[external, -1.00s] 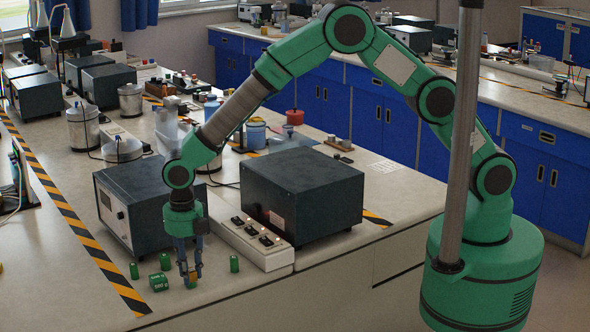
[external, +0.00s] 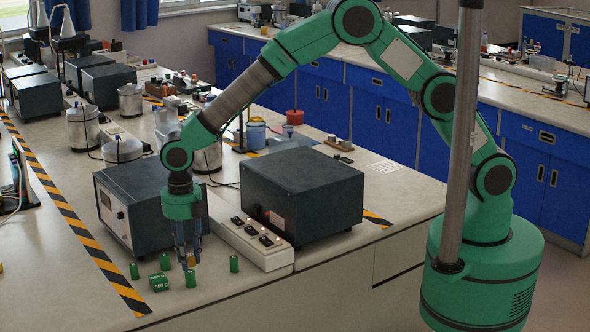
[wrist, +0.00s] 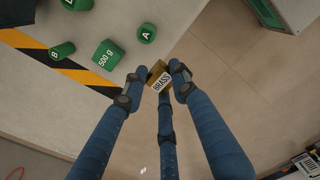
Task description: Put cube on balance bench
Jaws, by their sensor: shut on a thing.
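A small brass cube (wrist: 161,83) marked "BRASS" is held between the blue fingertips of my gripper (wrist: 160,76) in the wrist view. In the external view my gripper (external: 190,258) points down and is shut on the cube, which shows as a small yellow patch (external: 191,262) above the bench top. The fingers hide part of the cube. The light bench (external: 60,250) lies below, with green weights on it close to my gripper. I cannot tell which part of the room is named the balance bench.
Several green weights stand near my gripper, including a "500 g" block (wrist: 107,55) and cylinders marked A (wrist: 147,34) and B (wrist: 62,51). A dark box (external: 303,195), a switch panel (external: 255,243) and a grey instrument (external: 130,205) stand behind. Striped tape (external: 75,225) crosses the bench.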

